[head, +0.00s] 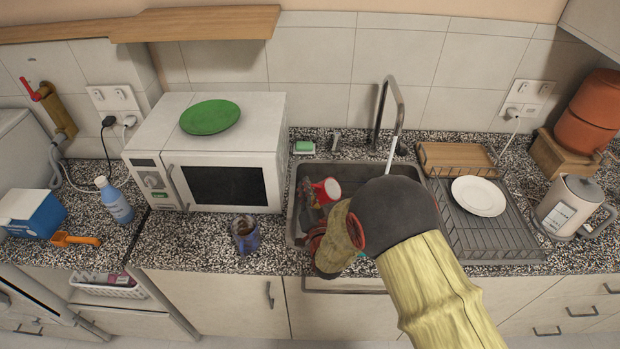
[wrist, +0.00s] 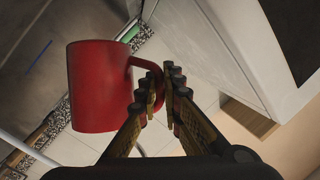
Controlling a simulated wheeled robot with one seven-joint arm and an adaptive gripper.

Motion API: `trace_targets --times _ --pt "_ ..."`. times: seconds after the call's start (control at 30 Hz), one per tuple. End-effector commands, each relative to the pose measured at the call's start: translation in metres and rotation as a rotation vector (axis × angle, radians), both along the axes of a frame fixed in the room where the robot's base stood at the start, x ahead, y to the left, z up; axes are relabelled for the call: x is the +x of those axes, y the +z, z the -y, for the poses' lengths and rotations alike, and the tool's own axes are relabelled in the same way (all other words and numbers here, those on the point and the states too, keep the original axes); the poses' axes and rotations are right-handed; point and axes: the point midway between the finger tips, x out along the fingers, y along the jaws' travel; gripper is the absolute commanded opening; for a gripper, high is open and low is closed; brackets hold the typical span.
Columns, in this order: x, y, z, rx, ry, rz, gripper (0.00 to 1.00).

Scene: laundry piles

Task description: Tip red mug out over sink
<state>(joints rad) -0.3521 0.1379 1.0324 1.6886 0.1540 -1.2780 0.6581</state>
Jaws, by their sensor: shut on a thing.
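The red mug (head: 326,190) is over the sink (head: 350,172), tipped on its side in the head view, with its pale opening towards the right. In the wrist view the mug (wrist: 95,87) fills the left side, and its handle reaches between my fingertips. My gripper (head: 315,212) is shut on the handle; the fingertips (wrist: 162,88) also show in the wrist view. My gripper and wrist hide the front part of the sink. I cannot see whether anything is inside the mug or coming out of it.
The tall faucet (head: 391,100) rises behind the sink. A dish rack (head: 490,240) with a white plate (head: 478,196) stands to the right. A microwave (head: 215,165) stands left, with a blue mug (head: 245,235) before it. A green-topped sponge (head: 304,147) lies behind the sink.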

Motion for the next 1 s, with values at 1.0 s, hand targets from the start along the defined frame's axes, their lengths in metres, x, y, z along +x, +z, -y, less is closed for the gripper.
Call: trace_targets --times 1.0 --pt "0.004 0.148 -0.005 -0.193 -0.002 -0.064 0.00"
